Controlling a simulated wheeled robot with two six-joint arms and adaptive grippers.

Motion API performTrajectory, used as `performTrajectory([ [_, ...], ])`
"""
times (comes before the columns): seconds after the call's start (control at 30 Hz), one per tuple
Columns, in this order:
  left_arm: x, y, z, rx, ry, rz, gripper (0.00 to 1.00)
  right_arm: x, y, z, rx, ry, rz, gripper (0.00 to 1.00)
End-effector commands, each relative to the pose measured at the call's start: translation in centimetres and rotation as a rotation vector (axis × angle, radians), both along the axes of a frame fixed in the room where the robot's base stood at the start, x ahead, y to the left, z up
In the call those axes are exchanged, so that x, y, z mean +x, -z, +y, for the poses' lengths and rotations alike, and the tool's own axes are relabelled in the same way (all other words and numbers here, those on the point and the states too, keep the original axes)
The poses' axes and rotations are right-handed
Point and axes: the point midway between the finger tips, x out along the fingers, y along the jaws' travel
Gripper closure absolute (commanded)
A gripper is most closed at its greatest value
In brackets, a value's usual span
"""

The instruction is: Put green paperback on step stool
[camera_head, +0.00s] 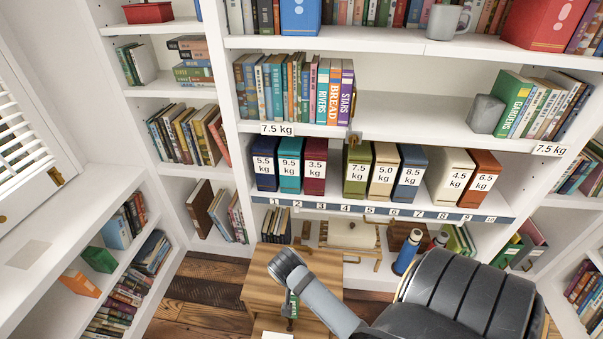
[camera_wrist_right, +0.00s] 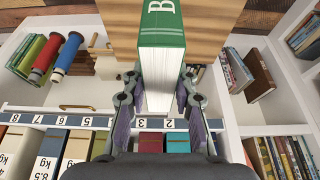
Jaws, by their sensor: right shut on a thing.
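The green paperback (camera_wrist_right: 162,30) shows in the right wrist view, its green side with a white letter at the top and its pale page edges nearer the camera. My right gripper (camera_wrist_right: 161,95) is shut on it, one finger on each side. In the head view my right arm reaches in from the lower right, and a sliver of the green paperback (camera_head: 294,302) shows below the wrist; the fingers are mostly hidden there. The wooden step stool (camera_head: 256,290) stands on the floor under my wrist. Its wood (camera_wrist_right: 215,32) shows behind the book. My left gripper is not in view.
A white bookcase stands behind, with weight-labelled binders (camera_head: 357,171) above a numbered strip (camera_head: 390,210). A blue bottle (camera_head: 407,252) stands on its low shelf, right of the stool. Another green book (camera_head: 98,259) lies on the left shelf. Dark plank floor (camera_head: 200,300) is clear left of the stool.

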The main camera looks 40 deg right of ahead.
Motion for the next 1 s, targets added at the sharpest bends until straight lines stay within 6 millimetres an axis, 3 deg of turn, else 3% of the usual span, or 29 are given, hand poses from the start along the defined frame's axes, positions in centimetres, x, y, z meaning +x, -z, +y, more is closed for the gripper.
performTrajectory([
  [0.2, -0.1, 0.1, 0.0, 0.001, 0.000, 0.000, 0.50, 0.0, -0.1, -0.2, -0.002, -0.002, -0.001, 1.00],
  [0.33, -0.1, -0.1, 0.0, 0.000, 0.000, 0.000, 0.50, 0.9, 0.7, -2.2, -0.008, -0.003, 0.001, 1.00],
  [0.67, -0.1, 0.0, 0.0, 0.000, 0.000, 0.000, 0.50, 4.1, 4.0, -8.5, -0.004, 0.002, -0.001, 1.00],
  [0.8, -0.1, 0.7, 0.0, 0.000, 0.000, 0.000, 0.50, 4.9, 6.8, -10.2, -0.001, 0.002, 0.001, 1.00],
  [1.0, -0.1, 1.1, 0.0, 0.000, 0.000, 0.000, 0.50, 5.8, 8.9, -11.8, 0.000, 0.000, -0.001, 1.00],
])
